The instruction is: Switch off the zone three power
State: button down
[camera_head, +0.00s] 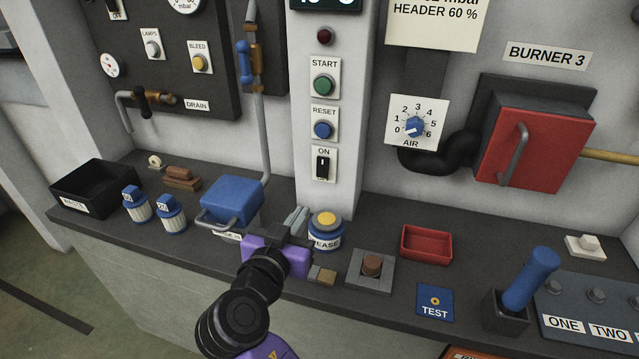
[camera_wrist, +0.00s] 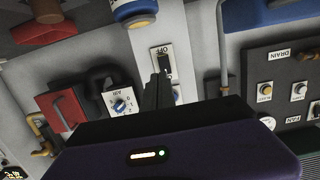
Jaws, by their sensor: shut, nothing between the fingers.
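A dark panel (camera_head: 580,280) with round grey fittings lies at the right edge of the head view. Its labels read ONE and TWO; the rest is cut off, and no label for zone three shows. A plate with a black switch (camera_head: 322,166) marked ON is on the front of the wall column. It also shows in the wrist view (camera_wrist: 161,57), with an OFF marking. My gripper (camera_head: 295,218) is shut and empty, low over the bench beside the grease jar (camera_head: 326,238). In the wrist view its fingers (camera_wrist: 160,85) overlap the switch plate; contact cannot be told.
A blue lever (camera_head: 531,280) stands up just left of the labelled panel. A red tray (camera_head: 426,245), a brown button block (camera_head: 371,270) and a blue box (camera_head: 231,200) are on the bench. The red burner box (camera_head: 536,145) juts from the wall.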

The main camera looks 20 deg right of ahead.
aim_at(324, 178)
jog(key=shift+w, duration=0.1)
jog(key=p+x, duration=0.3)
jog(key=x, duration=1)
jog(key=shift+w+d+f, duration=0.1)
jog(key=shift+w+d, duration=0.05)
jog(key=shift+w+d+f, duration=0.1)
jog(key=shift+w, duration=0.05)
jog(key=b, duration=0.1)
jog(key=f+b, duration=0.1)
jog(key=b, duration=0.1)
jog(key=shift+w+d, duration=0.15)
jog(key=shift+w, duration=0.05)
jog(key=shift+r, duration=0.45)
jog(key=shift+f, duration=0.1)
